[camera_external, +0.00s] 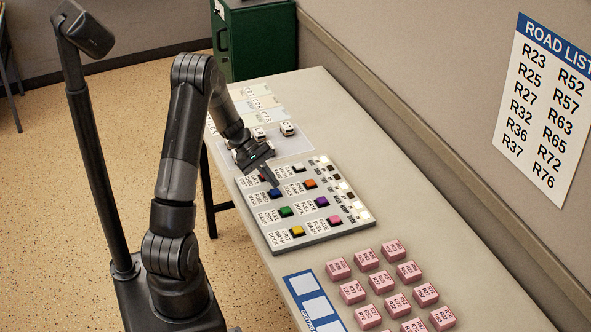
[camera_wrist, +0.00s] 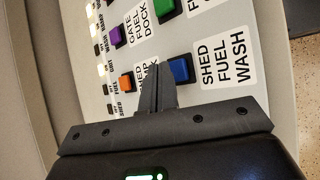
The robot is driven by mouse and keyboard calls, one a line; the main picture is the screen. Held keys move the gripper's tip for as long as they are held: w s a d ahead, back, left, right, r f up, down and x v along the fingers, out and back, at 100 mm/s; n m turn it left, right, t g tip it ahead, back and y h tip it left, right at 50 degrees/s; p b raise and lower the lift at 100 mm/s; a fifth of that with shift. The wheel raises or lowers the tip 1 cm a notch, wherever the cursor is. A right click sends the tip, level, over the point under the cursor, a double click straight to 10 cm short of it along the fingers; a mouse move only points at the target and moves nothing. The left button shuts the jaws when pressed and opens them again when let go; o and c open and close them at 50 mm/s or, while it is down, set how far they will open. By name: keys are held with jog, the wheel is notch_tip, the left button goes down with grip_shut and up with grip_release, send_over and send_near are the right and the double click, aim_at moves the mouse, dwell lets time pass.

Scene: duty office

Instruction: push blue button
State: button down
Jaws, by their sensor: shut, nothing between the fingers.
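The blue button (camera_external: 275,194) is on the grey button panel (camera_external: 345,232), in the left column between a dark red one and a green one. In the wrist view the blue button (camera_wrist: 181,69) sits beside a label reading "SHED FUEL WASH". My gripper (camera_external: 275,184) is shut and empty, its tips pointing down at the panel close to the blue button. In the wrist view the shut fingertips of my gripper (camera_wrist: 157,70) are just left of the blue button. I cannot tell whether they touch the panel or the button.
Neighbouring buttons are green (camera_external: 286,211), orange (camera_external: 310,184), purple (camera_external: 321,202), yellow (camera_external: 298,231) and pink (camera_external: 333,220). Indicator lamps line the panel's right side. Several pink blocks (camera_external: 366,259) lie in front of the panel.

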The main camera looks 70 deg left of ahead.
aim_at(273, 190)
jog(key=shift+r, duration=2.75)
jog(key=shift+d+r, duration=0.1)
jog(key=s+d+r+m+g+y, duration=0.1)
jog(key=d+r+m+g+y, duration=0.1)
jog(key=d+r+m, duration=0.5)
jog(key=s+d+r+m+g+y, duration=0.1)
jog(key=d+r, duration=0.4)
jog(key=d, duration=0.6)
jog(key=s+d+r+m+t+y, duration=0.1)
jog(key=s+d+r+m+y, duration=0.1)
jog(key=s+d+r+m, duration=0.1)
jog(key=s+d+r+m+t+y, duration=0.2)
jog(key=s+d+m, duration=0.3)
jog(key=s+d, duration=0.3)
jog(key=shift+d+r, duration=0.65)
jog(key=shift+r, duration=0.15)
